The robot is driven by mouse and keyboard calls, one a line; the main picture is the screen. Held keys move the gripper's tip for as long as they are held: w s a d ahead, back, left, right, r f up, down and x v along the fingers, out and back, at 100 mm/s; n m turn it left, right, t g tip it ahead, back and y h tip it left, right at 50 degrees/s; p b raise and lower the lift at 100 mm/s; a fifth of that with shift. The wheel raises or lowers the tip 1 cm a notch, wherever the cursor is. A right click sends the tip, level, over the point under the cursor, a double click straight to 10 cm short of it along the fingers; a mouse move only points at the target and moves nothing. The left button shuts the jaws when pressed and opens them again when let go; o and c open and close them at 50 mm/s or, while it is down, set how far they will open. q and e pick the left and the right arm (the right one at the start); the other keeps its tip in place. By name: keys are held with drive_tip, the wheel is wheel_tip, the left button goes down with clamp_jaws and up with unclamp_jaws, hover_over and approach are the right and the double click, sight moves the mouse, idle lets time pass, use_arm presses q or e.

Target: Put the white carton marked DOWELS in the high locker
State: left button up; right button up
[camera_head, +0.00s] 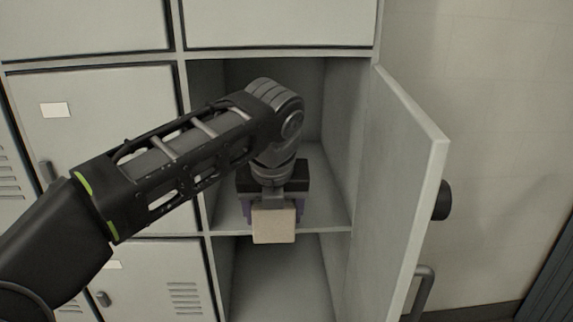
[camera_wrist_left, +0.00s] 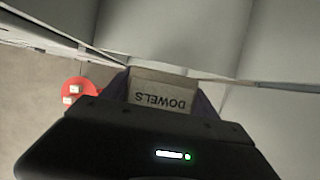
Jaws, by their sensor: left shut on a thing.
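The white carton (camera_head: 273,224) is between the purple fingers of my left gripper (camera_head: 272,211), which is shut on it. In the left wrist view the carton (camera_wrist_left: 162,97) shows the word DOWELS upside down. In the head view the carton overlaps the front edge of the locker's shelf floor (camera_head: 325,218); I cannot tell whether it touches it. The high locker stands open, and my left wrist reaches in front of its opening. Its door (camera_head: 400,190) is swung out to the right. My right gripper is not in view.
Shut locker doors (camera_head: 95,120) stand to the left, and another (camera_head: 280,22) above. An open compartment (camera_head: 280,275) lies below the shelf. A handle (camera_head: 424,285) shows low at the right. In the left wrist view a red round thing (camera_wrist_left: 70,84) with white pieces lies to the left.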

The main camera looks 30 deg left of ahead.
use_arm(q)
drive_tip(key=shift+s+r, duration=0.1)
drive_tip(key=shift+s, duration=0.15)
drive_tip(key=shift+w+a, duration=0.1)
drive_tip(key=shift+w, duration=0.2)
drive_tip(key=w+a, duration=0.2)
drive_tip(key=w+a+b, duration=0.1)
drive_tip(key=w+a, duration=0.1)
drive_tip(key=w, duration=0.1)
drive_tip(key=w+a, duration=0.2)
drive_tip(key=w, duration=0.1)
drive_tip(key=shift+f+b, duration=0.2)
drive_tip(key=shift+b, duration=0.15)
drive_tip(key=w+a, duration=0.1)
drive_tip(key=w, duration=0.1)
drive_tip(key=w+a+p, duration=0.1)
drive_tip(key=a, duration=0.1)
drive_tip(key=w+a, duration=0.1)
drive_tip(key=w, duration=0.1)
drive_tip(key=shift+w+a+r+p, duration=0.2)
drive_tip(key=shift+w+r+p, duration=0.1)
drive_tip(key=shift+p, duration=0.1)
drive_tip(key=shift+w+a+f, duration=0.15)
drive_tip(key=shift+w, duration=0.05)
drive_tip(key=shift+f, duration=0.15)
wheel_tip(320, 180, down, 3)
drive_tip(key=shift+r, duration=0.1)
drive_tip(key=shift+f, duration=0.2)
